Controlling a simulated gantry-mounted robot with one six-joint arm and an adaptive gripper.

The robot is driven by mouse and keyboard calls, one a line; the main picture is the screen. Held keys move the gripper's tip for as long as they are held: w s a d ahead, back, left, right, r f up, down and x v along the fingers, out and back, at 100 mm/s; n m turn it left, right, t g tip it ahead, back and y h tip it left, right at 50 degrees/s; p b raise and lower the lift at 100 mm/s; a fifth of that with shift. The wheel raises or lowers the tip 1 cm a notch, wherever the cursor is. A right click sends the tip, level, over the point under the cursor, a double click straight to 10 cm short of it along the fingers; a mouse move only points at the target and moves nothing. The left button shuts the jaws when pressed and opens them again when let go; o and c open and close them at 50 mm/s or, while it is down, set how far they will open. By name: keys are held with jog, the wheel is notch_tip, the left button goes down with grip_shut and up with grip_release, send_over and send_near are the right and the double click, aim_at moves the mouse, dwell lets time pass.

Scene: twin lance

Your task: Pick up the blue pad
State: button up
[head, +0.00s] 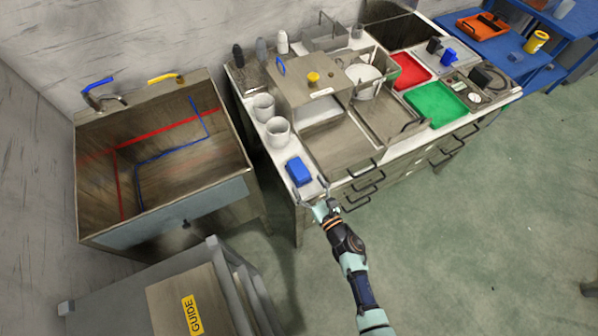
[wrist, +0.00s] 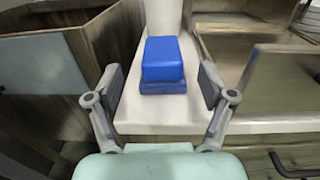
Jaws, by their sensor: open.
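The blue pad (head: 299,171) is a small blue block lying on the white counter strip near its front left corner. In the wrist view the blue pad (wrist: 164,62) sits centred ahead, with a darker blue layer along its bottom edge. My gripper (head: 313,191) is at the counter's front edge, just in front of the pad. In the wrist view my gripper's two fingers (wrist: 160,87) are spread wide, one on each side of the pad's near end. Nothing is between them in contact, and gaps show on both sides of the pad.
Two white cups (head: 277,131) stand behind the pad on the white strip. A metal tray section (head: 345,150) lies to the right. A deep sink (head: 165,150) is at the left, and a grey cabinet with a GUIDE label (head: 193,314) stands in front. Drawer handles (wrist: 290,165) protrude below the counter.

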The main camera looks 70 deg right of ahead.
aim_at(303, 176)
jog(key=x, duration=0.4)
jog(key=shift+d, duration=0.25)
jog(key=shift+a, duration=0.1)
jog(key=c, duration=1.3)
notch_tip(303, 176, up, 28)
jog(key=p, duration=1.9)
